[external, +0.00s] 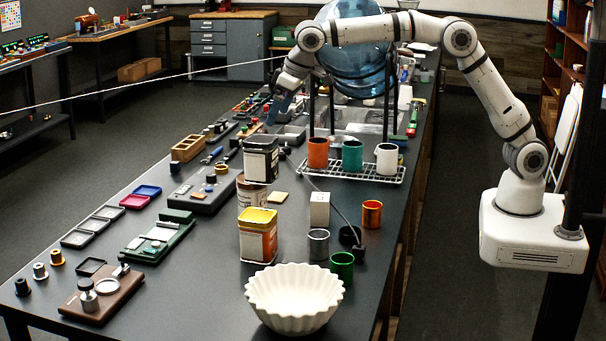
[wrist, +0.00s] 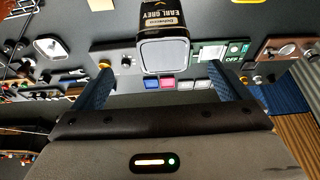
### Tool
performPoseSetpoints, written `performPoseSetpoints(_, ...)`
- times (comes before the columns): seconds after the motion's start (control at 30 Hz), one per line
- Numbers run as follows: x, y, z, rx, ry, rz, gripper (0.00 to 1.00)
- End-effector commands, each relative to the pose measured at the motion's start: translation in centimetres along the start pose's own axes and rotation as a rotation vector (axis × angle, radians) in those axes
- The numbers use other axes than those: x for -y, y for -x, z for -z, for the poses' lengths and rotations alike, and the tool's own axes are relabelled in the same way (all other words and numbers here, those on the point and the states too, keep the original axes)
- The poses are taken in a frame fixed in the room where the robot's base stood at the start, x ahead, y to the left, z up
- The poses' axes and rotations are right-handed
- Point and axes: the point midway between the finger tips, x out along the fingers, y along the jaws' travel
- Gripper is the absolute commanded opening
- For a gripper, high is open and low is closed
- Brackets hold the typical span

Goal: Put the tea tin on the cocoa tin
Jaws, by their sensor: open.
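The tea tin (external: 261,160), black with a silver-white lid, stands upright and appears to rest on a cream and brown tin (external: 251,196), set off a little to the right. In the wrist view the tea tin (wrist: 165,28) shows its Earl Grey label, ahead of and between my fingers. The lower tin's label is not readable, so I cannot tell for certain that it is the cocoa tin. My gripper (external: 276,112) is open and empty, behind the tea tin and apart from it; its blue fingers also show in the wrist view (wrist: 160,78).
A yellow and orange tin (external: 258,238) stands in front of the stack, with a white fluted bowl (external: 293,300) nearer. A wire rack (external: 365,172) with orange, teal and white cups is to the right. A white box (external: 319,210) and several cups stand nearby. A thin pale cable crosses at left.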

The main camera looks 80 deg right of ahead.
Motion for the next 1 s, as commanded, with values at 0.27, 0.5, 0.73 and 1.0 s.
performPoseSetpoints(0.27, -7.3, 6.7, -7.0, 0.017, 0.001, -0.003, 0.96)
performPoseSetpoints(0.5, -13.4, 11.0, -17.8, 0.037, 0.008, -0.004, 0.96)
performPoseSetpoints(0.73, -17.4, 12.3, -29.9, 0.055, 0.009, -0.004, 0.96)
performPoseSetpoints(1.0, -19.1, 11.2, -39.8, 0.068, 0.009, -0.002, 0.96)
